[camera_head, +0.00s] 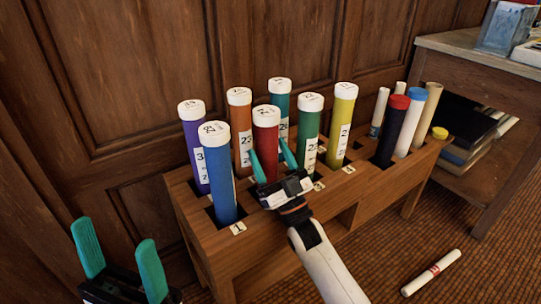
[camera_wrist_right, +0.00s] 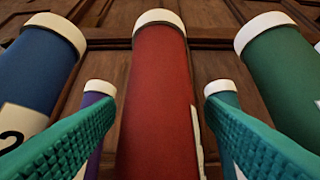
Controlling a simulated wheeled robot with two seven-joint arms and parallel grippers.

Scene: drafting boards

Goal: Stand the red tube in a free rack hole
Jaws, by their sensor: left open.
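The red tube (camera_head: 265,135) has a white cap and stands upright among other capped tubes in the wooden rack (camera_head: 255,262). Its foot is hidden behind my right gripper (camera_head: 271,157). That gripper's teal fingers are spread, one on each side of the red tube. In the right wrist view the red tube (camera_wrist_right: 160,95) rises between the fingertips (camera_wrist_right: 160,108), with a gap on both sides. My left gripper (camera_head: 120,258) is open and empty at the lower left, away from the rack. I cannot tell clearly which rack holes are free.
A blue tube (camera_head: 221,175) and a green tube (camera_head: 309,132) stand beside the red one. Purple (camera_head: 193,150), orange (camera_head: 241,130), teal (camera_head: 279,103) and yellow (camera_head: 342,125) tubes are close. A white tube (camera_head: 431,272) lies on the carpet. A side table (camera_head: 485,75) stands right.

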